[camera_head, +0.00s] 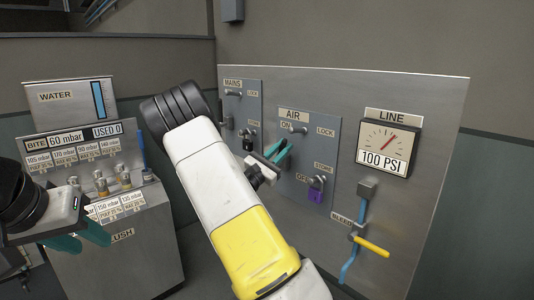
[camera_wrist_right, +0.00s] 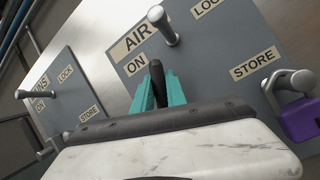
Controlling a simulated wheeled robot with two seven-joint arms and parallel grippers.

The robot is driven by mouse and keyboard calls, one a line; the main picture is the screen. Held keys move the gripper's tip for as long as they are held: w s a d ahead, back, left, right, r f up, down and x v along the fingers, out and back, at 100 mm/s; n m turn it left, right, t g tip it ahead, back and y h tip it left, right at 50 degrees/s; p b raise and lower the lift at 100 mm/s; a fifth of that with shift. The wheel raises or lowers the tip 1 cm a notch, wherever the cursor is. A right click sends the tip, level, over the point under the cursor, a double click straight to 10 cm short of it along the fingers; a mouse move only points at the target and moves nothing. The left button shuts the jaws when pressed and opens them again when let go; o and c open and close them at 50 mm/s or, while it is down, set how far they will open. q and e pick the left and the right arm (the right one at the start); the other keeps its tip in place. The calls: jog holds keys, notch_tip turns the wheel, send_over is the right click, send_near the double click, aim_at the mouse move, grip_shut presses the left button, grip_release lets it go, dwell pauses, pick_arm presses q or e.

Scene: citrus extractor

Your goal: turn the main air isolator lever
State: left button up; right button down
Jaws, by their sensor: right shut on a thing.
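The air isolator panel (camera_head: 318,157) is labelled AIR, ON, LOCK and STORE. A metal peg (camera_wrist_right: 170,36) sticks out near its ON label; it also shows in the head view (camera_head: 293,128). My right gripper (camera_head: 278,153) is in front of this panel, its teal fingers shut on the dark lever handle (camera_wrist_right: 156,72), which stands between them in the right wrist view. The rest of the lever is hidden by the gripper. A purple padlock (camera_head: 316,196) hangs at STORE. My left gripper (camera_head: 84,238) is at the lower left, its teal fingers apart and empty.
The MAINS panel (camera_head: 243,85) with a similar peg and a padlock is left of the AIR panel. The LINE gauge (camera_head: 387,148) reads 100 PSI. A bleed valve with a yellow handle (camera_head: 371,246) is below. The WATER cabinet (camera_head: 110,270) stands near my left gripper.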

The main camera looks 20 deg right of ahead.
jog(key=shift+w+a+r+n+t+y, duration=0.15)
jog(key=shift+w+n+t+y, duration=0.25)
jog(key=shift+n, duration=0.65)
jog(key=shift+w+a+f+n+t+y, duration=0.15)
jog(key=shift+w+n+t+y, duration=0.3)
jog(key=shift+n, duration=0.55)
jog(key=shift+w+a+r+n+t+y, duration=0.25)
jog(key=shift+n+t, duration=0.3)
jog(key=shift+n, duration=0.5)
jog(key=shift+w+f, duration=0.1)
jog(key=shift+w, duration=0.05)
jog(key=c, duration=1.3)
grip_release()
jog(key=shift+c, duration=0.2)
jog(key=v, duration=0.7)
jog(key=shift+s+a+f, duration=0.15)
jog(key=shift+s+a, duration=0.1)
